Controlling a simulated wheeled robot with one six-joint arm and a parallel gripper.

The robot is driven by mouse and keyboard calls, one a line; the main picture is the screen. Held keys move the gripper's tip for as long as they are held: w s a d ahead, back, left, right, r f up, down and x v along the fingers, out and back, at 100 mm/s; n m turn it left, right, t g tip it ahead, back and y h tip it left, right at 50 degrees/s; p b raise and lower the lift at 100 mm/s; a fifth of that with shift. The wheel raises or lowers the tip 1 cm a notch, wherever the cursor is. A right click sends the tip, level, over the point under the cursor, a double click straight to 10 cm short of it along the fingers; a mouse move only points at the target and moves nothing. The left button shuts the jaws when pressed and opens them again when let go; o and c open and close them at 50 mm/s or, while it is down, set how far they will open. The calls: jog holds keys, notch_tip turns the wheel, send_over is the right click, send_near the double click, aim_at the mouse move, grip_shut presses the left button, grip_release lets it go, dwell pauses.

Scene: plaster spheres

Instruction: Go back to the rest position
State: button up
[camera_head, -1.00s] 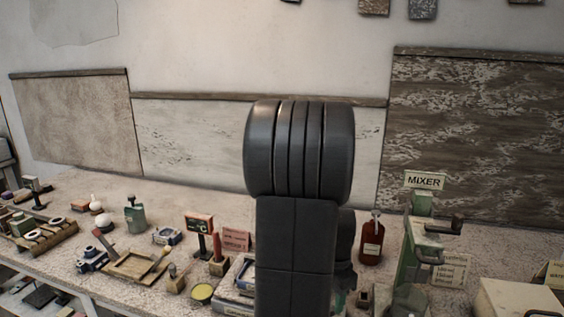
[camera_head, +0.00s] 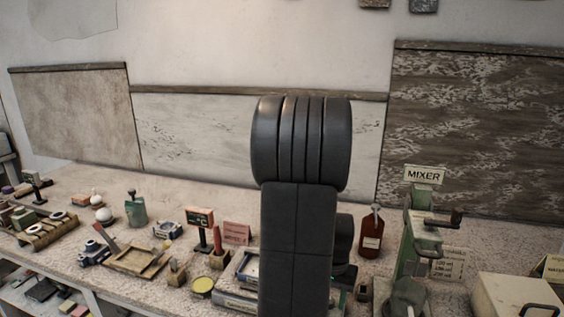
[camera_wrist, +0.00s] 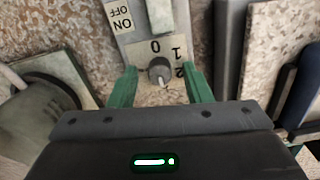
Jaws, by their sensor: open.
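In the wrist view my gripper (camera_wrist: 160,70) is open, its two green fingers apart on either side of a round grey knob (camera_wrist: 160,71). Nothing is held between the fingers. I cannot tell whether the fingers touch the plate. In the head view my dark arm stands upright in the middle and hides part of the bench; the gripper does not show there.
On the bench (camera_head: 330,209) stand a green mixer (camera_head: 416,235) with a MIXER sign, a red-brown bottle (camera_head: 371,235), a wooden tray (camera_head: 138,261) and a pale box (camera_head: 515,300) at right. A grey container (camera_wrist: 40,105) lies left of the knob in the wrist view.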

jog(key=n, duration=0.6)
jog(key=n+p, duration=0.1)
jog(key=n, duration=0.5)
jog(key=shift+n, duration=0.3)
dwell(0.5)
